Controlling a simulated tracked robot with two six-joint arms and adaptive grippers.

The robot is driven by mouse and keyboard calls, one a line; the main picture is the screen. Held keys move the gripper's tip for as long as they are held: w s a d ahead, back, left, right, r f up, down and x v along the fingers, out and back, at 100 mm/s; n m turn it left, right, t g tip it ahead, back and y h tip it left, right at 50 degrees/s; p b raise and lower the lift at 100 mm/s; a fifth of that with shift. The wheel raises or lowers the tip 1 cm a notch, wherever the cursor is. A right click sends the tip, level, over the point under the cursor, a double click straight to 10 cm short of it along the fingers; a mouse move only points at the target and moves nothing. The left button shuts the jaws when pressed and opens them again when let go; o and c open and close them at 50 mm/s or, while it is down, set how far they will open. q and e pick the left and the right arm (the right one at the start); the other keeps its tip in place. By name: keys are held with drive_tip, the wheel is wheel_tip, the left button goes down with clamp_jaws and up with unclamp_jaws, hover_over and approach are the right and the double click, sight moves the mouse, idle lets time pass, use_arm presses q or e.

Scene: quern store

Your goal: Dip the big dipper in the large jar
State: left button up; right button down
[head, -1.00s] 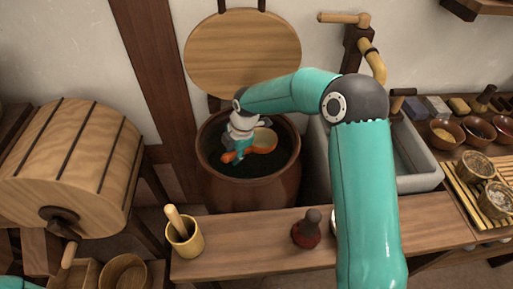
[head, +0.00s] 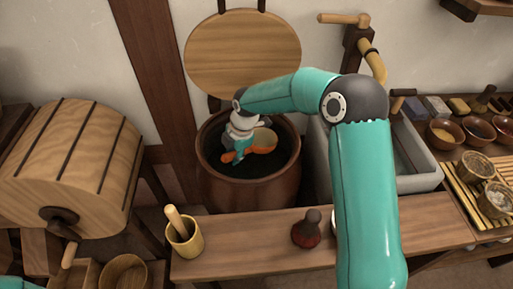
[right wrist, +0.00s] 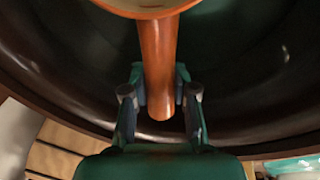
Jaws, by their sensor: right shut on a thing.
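The large jar (head: 283,187) is a wide brown vessel with a dark inside, standing behind the wooden bench; its dark inner wall and rim also fill much of the right wrist view (right wrist: 60,85). My right gripper (head: 232,156) is inside the jar's mouth, shut on the orange-brown handle of the big dipper (head: 264,139). In the right wrist view the dipper's handle (right wrist: 159,70) runs between the two fingers (right wrist: 160,100), with the pale bowl at the top edge. I cannot tell whether the bowl touches the dark liquid. My left gripper is not in view.
A round wooden lid (head: 243,52) stands upright behind the jar. A grey stone basin (head: 420,178) is to its right. On the bench (head: 255,247) are a yellow cup with a pestle (head: 187,241) and a dark red bottle (head: 306,232). A wooden drum (head: 70,165) is at left.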

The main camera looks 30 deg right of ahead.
sight(233, 152)
drive_tip(key=shift+w+a+p+v, duration=0.15)
drive_tip(key=shift+p+v, duration=0.3)
drive_tip(key=shift+v, duration=0.3)
drive_tip(key=shift+w+a+p+v, duration=0.1)
drive_tip(key=shift+p+v, duration=0.35)
drive_tip(key=shift+v, duration=0.25)
drive_tip(key=shift+r, duration=0.1)
drive_tip(key=shift+r, duration=0.2)
drive_tip(key=shift+r+h, duration=0.7)
drive_tip(key=shift+r, duration=0.05)
drive_tip(key=shift+r, duration=0.15)
wheel_tip(233, 152, up, 6)
drive_tip(key=p, duration=0.5)
drive_tip(key=shift+r+p, duration=0.25)
drive_tip(key=shift+p, duration=0.05)
idle(1.7)
